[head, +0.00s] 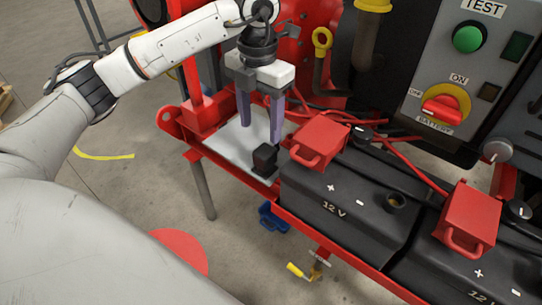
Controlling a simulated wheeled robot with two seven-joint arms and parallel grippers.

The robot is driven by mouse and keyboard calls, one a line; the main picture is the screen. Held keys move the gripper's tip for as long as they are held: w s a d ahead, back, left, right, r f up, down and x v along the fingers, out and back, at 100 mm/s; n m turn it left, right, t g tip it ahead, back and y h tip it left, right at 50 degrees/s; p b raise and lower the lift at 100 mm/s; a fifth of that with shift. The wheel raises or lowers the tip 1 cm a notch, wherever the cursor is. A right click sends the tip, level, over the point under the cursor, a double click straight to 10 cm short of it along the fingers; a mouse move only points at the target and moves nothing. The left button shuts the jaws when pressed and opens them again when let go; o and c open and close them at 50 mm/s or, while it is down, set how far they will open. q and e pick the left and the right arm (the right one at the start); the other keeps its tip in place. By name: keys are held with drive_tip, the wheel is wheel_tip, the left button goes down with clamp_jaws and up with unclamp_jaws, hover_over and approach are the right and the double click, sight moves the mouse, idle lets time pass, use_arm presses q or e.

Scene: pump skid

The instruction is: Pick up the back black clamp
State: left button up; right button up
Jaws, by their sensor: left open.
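A small black block-shaped clamp (264,160) stands on the pale metal plate (229,147) at the left end of the red frame, near the battery. My left gripper (262,133) is over the plate, pointing down. Its two purple-grey fingers are apart with nothing visible between them. The fingertips are just above and behind the clamp in the picture. I see no second black clamp on the plate; whether one is hidden behind the fingers I cannot tell. My right gripper is not in view.
Black 12 V batteries (330,207) carry red handled blocks (320,142) and (470,220). Red cables run behind them. A grey control panel (460,70) with a green button and red switch stands at the upper right. The red frame rail (335,254) edges the front.

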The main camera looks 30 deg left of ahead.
sight(265, 150)
use_arm(q)
wheel_tip(265, 150, down, 4)
drive_tip(key=shift+s+d+f, duration=0.1)
drive_tip(key=shift+s, duration=0.05)
drive_tip(key=shift+f, duration=0.35)
drive_tip(key=f, duration=0.4)
drive_tip(key=shift+w+d+b, duration=0.2)
drive_tip(key=shift+w+b, duration=0.1)
drive_tip(key=shift+w, duration=0.1)
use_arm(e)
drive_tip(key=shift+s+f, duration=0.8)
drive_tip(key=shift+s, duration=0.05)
use_arm(q)
drive_tip(key=c, duration=1.3)
wheel_tip(265, 150, up, 9)
drive_tip(key=shift+f+p, duration=0.1)
drive_tip(key=shift+p, duration=0.35)
drive_tip(key=shift+c, duration=0.3)
drive_tip(key=shift+r, duration=0.55)
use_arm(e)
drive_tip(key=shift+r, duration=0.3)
